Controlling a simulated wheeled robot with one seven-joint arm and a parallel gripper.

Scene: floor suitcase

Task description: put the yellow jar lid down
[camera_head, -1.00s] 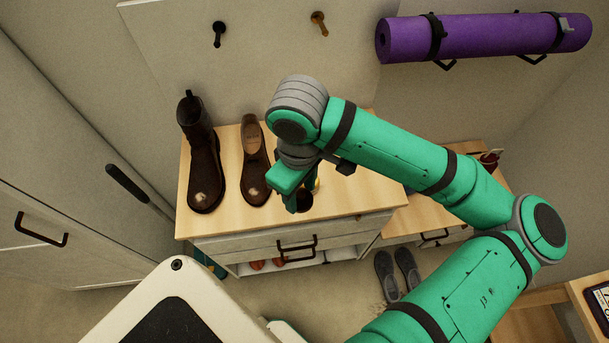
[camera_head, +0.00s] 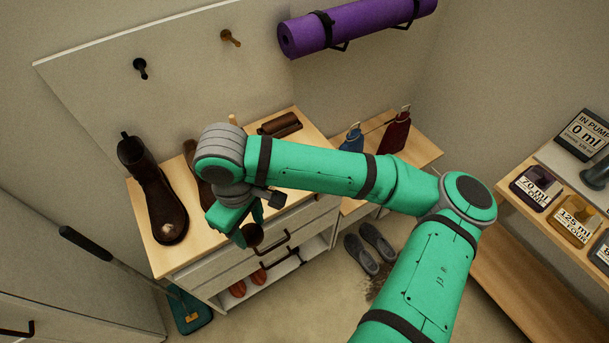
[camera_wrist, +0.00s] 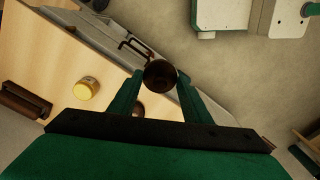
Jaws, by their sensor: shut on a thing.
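My gripper (camera_head: 250,222) is shut on a dark brown, round, lid-like disc (camera_head: 252,235), which I take to be the yellow jar's lid. In the wrist view the disc (camera_wrist: 160,74) is pinched between the two fingertips (camera_wrist: 160,80). It is held in the air in front of the cabinet's drawer front. A small yellow-topped jar (camera_wrist: 86,88) stands on the wooden cabinet top in the wrist view, apart from my gripper.
The cabinet top (camera_head: 158,250) carries a dark boot (camera_head: 160,200), a second shoe partly hidden by my arm, and a brown brush-like object (camera_head: 280,124). Grey shoes (camera_head: 369,250) are on the floor. A shelf with labelled jars (camera_head: 537,187) stands at the right.

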